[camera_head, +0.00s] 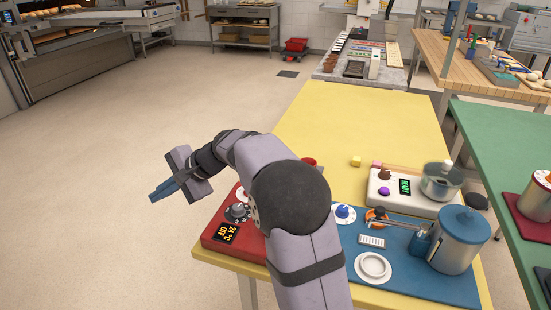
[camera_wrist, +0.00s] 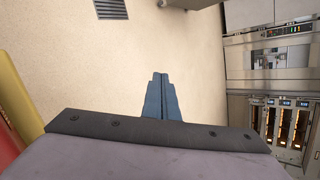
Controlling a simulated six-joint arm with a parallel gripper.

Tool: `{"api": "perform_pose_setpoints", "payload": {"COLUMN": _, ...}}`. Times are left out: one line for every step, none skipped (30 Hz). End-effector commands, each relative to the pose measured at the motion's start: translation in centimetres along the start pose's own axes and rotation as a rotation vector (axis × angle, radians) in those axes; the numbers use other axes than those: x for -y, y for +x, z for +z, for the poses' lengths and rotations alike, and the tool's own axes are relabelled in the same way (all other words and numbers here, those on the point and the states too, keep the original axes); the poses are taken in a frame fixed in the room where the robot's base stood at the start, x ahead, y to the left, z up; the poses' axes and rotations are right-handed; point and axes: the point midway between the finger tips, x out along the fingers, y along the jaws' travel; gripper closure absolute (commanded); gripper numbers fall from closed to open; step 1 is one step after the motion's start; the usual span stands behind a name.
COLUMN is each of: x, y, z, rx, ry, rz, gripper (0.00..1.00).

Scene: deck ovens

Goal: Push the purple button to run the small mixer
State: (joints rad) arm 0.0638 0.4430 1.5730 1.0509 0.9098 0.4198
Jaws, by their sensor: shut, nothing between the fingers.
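The small mixer (camera_head: 409,197) is a white base on the yellow table, seen in the head view. The purple button (camera_head: 384,191) sits on the left part of its top, beside a green lit display (camera_head: 405,187). A metal bowl (camera_head: 441,184) stands at its right end. A brown knob (camera_head: 385,174) is just behind the button. My gripper (camera_head: 163,191) is shut and empty, out over the floor to the left of the table, well away from the mixer. Its blue fingers (camera_wrist: 161,97) lie together in the wrist view. The mixer is not in the wrist view.
A red unit (camera_head: 222,252) with a dial and an orange display is partly behind my arm. A blue board (camera_head: 400,275) with a lidded steel pot (camera_head: 460,240) lies in front of the mixer.

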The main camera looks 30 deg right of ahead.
Motion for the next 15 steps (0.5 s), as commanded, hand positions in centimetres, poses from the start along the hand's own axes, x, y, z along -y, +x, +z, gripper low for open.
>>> {"api": "perform_pose_setpoints", "payload": {"x": 0.9, "y": -2.4, "z": -1.6, "rx": -0.023, "ry": 0.026, "rz": -0.003, "gripper": 1.0}}
{"api": "perform_pose_setpoints", "payload": {"x": 0.9, "y": -3.3, "z": -2.6, "rx": -0.034, "ry": 0.037, "rz": -0.003, "gripper": 1.0}}
{"api": "perform_pose_setpoints", "payload": {"x": 0.9, "y": -4.6, "z": -3.9, "rx": -0.049, "ry": 0.051, "rz": -0.004, "gripper": 1.0}}
{"api": "perform_pose_setpoints", "payload": {"x": 0.9, "y": -5.6, "z": -4.8, "rx": -0.06, "ry": 0.063, "rz": -0.005, "gripper": 1.0}}
{"api": "perform_pose_setpoints", "payload": {"x": 0.9, "y": -6.6, "z": -5.7, "rx": -0.071, "ry": 0.075, "rz": -0.006, "gripper": 1.0}}
{"api": "perform_pose_setpoints", "payload": {"x": 0.8, "y": -7.9, "z": -6.9, "rx": -0.084, "ry": 0.091, "rz": -0.007, "gripper": 1.0}}
{"api": "perform_pose_setpoints", "payload": {"x": 0.7, "y": -8.9, "z": -7.8, "rx": -0.094, "ry": 0.102, "rz": -0.008, "gripper": 1.0}}
{"api": "perform_pose_setpoints", "payload": {"x": 0.6, "y": -9.9, "z": -8.6, "rx": -0.104, "ry": 0.113, "rz": -0.009, "gripper": 1.0}}
{"api": "perform_pose_setpoints", "payload": {"x": 0.3, "y": -11.3, "z": -9.7, "rx": -0.118, "ry": 0.129, "rz": -0.01, "gripper": 1.0}}
{"api": "perform_pose_setpoints", "payload": {"x": 0.1, "y": -12.4, "z": -10.5, "rx": -0.127, "ry": 0.141, "rz": -0.011, "gripper": 1.0}}
{"api": "perform_pose_setpoints", "payload": {"x": -0.1, "y": -13.5, "z": -11.2, "rx": -0.136, "ry": 0.154, "rz": -0.012, "gripper": 1.0}}
{"api": "perform_pose_setpoints", "payload": {"x": -0.4, "y": -14.9, "z": -12.2, "rx": -0.148, "ry": 0.17, "rz": -0.014, "gripper": 1.0}}
{"api": "perform_pose_setpoints", "payload": {"x": -0.7, "y": -16.1, "z": -13.0, "rx": -0.158, "ry": 0.183, "rz": -0.016, "gripper": 1.0}}
{"api": "perform_pose_setpoints", "payload": {"x": -0.9, "y": -17.2, "z": -13.6, "rx": -0.167, "ry": 0.195, "rz": -0.018, "gripper": 1.0}}
{"api": "perform_pose_setpoints", "payload": {"x": -1.3, "y": -18.7, "z": -14.5, "rx": -0.179, "ry": 0.212, "rz": -0.02, "gripper": 1.0}}
